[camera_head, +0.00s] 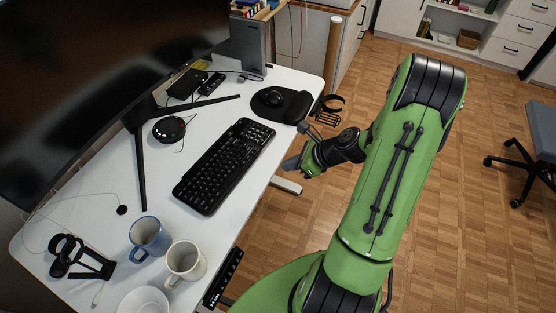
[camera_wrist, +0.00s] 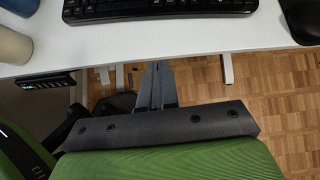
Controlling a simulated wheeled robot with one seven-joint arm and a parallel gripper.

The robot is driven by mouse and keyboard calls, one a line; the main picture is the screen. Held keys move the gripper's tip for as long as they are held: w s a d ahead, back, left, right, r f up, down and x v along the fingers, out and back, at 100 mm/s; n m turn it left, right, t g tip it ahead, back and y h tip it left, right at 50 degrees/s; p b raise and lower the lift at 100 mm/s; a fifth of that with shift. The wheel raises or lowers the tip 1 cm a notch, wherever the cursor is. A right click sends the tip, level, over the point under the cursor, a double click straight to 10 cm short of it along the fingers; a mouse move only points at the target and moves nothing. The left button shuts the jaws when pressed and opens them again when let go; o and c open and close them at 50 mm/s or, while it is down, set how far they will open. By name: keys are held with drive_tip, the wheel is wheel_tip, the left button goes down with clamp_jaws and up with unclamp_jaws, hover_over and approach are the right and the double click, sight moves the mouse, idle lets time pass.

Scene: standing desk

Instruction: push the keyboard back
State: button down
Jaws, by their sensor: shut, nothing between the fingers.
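The black keyboard (camera_head: 225,165) lies flat on the white desk (camera_head: 235,109), close to its front edge. Its near side also shows at the top of the wrist view (camera_wrist: 160,8), above a strip of bare desk. My gripper (camera_head: 291,163) is off the desk's front edge, to the right of the keyboard in the head view and apart from it. In the wrist view the fingers (camera_wrist: 157,68) point toward the desk edge and are shut with nothing between them.
A mouse on a black pad (camera_head: 281,104) lies beyond the keyboard's far end. A blue mug (camera_head: 148,236) and a white mug (camera_head: 185,262) stand near its other end. Behind the keyboard are the monitor's stand (camera_head: 140,155) and a round black device (camera_head: 169,129).

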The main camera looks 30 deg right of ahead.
sight(229, 160)
drive_tip(key=b+x, duration=0.3)
drive_tip(key=x, duration=0.6)
drive_tip(key=shift+w+a+f, duration=0.1)
drive_tip(key=shift+a+f, duration=0.1)
drive_tip(key=shift+f, duration=0.1)
drive_tip(key=shift+w+a+r, duration=0.2)
drive_tip(key=shift+w+a, duration=0.65)
drive_tip(key=shift+w, duration=0.25)
drive_tip(key=shift+w+a+r, duration=0.1)
drive_tip(key=shift+w+a, duration=0.2)
drive_tip(key=shift+w, duration=0.05)
drive_tip(key=shift+w+a, duration=0.15)
drive_tip(key=shift+a, duration=0.05)
drive_tip(key=w+a+p, duration=0.1)
drive_tip(key=w+a, duration=0.1)
drive_tip(key=w, duration=0.1)
drive_tip(key=w+a+p, duration=0.2)
drive_tip(key=w+a, duration=0.1)
drive_tip(key=shift+a+r, duration=0.1)
drive_tip(key=shift+w+a, duration=0.1)
drive_tip(key=shift+w, duration=0.1)
